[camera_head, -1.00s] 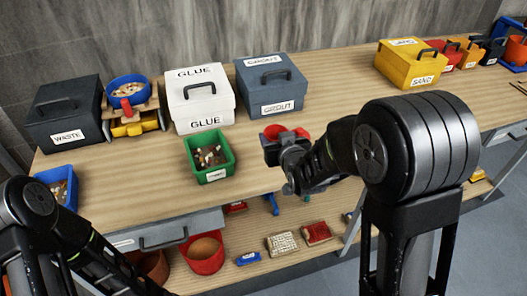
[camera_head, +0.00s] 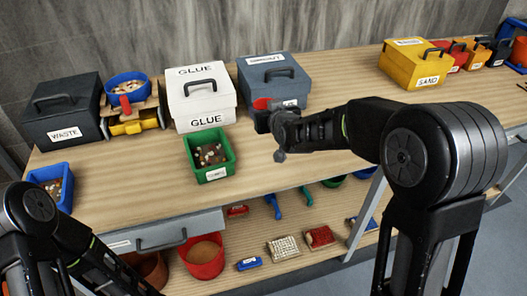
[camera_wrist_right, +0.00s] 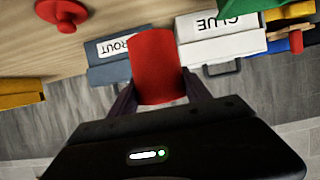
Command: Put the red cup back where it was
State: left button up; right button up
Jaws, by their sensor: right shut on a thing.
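The red cup (camera_head: 261,104) is in front of the grey GROUT box (camera_head: 268,72) in the head view, partly hidden by my right gripper (camera_head: 276,113). In the right wrist view the cup (camera_wrist_right: 157,62) stands between the two fingers of my right gripper (camera_wrist_right: 158,88), which is shut on it. I cannot tell whether the cup touches the table or the box. My left arm shows at the lower left of the head view, but its gripper does not show.
A white GLUE box (camera_head: 203,95) and a green tray of chips (camera_head: 209,157) are left of the cup. A red knobbed round thing (camera_wrist_right: 62,12) lies on the table in the wrist view. Yellow SAND box (camera_head: 412,68) stands at right. Bare table lies between the green tray and my right arm.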

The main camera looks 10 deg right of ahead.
jog(key=shift+w+a+r, duration=0.15)
jog(key=shift+w+r, duration=0.3)
jog(key=shift+r, duration=0.2)
jog(key=shift+f, duration=3.15)
jog(key=shift+f, duration=0.1)
jog(key=shift+f+p, duration=0.4)
jog(key=shift+f, duration=1.4)
jog(key=shift+f, duration=0.15)
jog(key=o, duration=1.7)
jog(key=shift+c, duration=0.2)
